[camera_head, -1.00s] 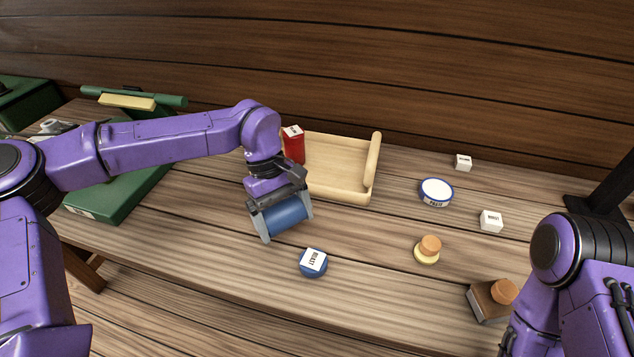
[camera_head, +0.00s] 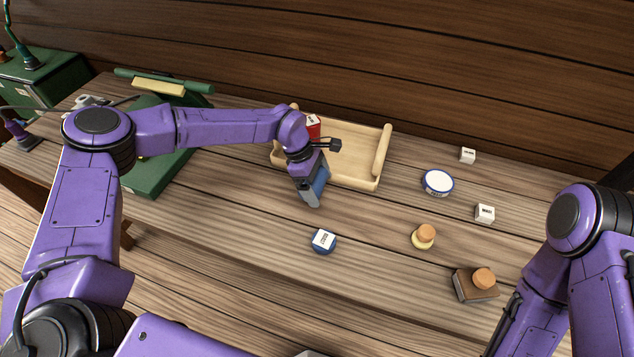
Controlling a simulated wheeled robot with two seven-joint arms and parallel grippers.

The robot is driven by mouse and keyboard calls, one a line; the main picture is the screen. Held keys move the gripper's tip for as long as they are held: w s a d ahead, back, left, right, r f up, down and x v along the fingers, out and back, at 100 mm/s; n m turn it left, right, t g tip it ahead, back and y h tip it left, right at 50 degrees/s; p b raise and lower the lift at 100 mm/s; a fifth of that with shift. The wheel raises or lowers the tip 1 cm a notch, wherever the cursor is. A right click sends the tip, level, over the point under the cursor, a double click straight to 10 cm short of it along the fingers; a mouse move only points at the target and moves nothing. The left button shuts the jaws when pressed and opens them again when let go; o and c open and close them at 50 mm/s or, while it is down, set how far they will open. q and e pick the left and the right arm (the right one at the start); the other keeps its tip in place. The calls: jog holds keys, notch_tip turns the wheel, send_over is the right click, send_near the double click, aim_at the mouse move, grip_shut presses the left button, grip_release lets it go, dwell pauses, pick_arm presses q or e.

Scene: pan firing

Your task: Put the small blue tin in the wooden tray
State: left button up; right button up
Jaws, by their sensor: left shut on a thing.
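My left gripper (camera_head: 311,200) is shut on a blue tin (camera_head: 321,180), a plain blue cylinder largely hidden by the gripper's finger. It holds the tin at the near left edge of the wooden tray (camera_head: 352,169). I cannot tell how high above the table it is. The tray is pale, with raised rounded rails at its left and right ends. A red tin (camera_head: 313,124) with a white label stands at the tray's left end, partly behind my wrist. My right arm shows at the lower right, but its gripper is out of view.
A round blue tin (camera_head: 323,241) with a white label stands in front of the tray. To the right are a white-topped round tin (camera_head: 438,183), small white blocks (camera_head: 485,213), a cork-topped pot (camera_head: 423,238) and a brown block (camera_head: 475,285). A green case (camera_head: 160,170) lies left.

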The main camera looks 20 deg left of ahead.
pick_arm(q)
jog(key=f, duration=0.1)
jog(key=f+p, duration=0.1)
jog(key=w+f, duration=0.1)
jog(key=f, duration=0.1)
jog(key=shift+a+f, duration=0.1)
jog(key=shift+a, duration=0.2)
jog(key=shift+f, duration=0.3)
jog(key=o, duration=0.7)
jog(key=shift+w, duration=0.1)
jog(key=shift+r, duration=0.1)
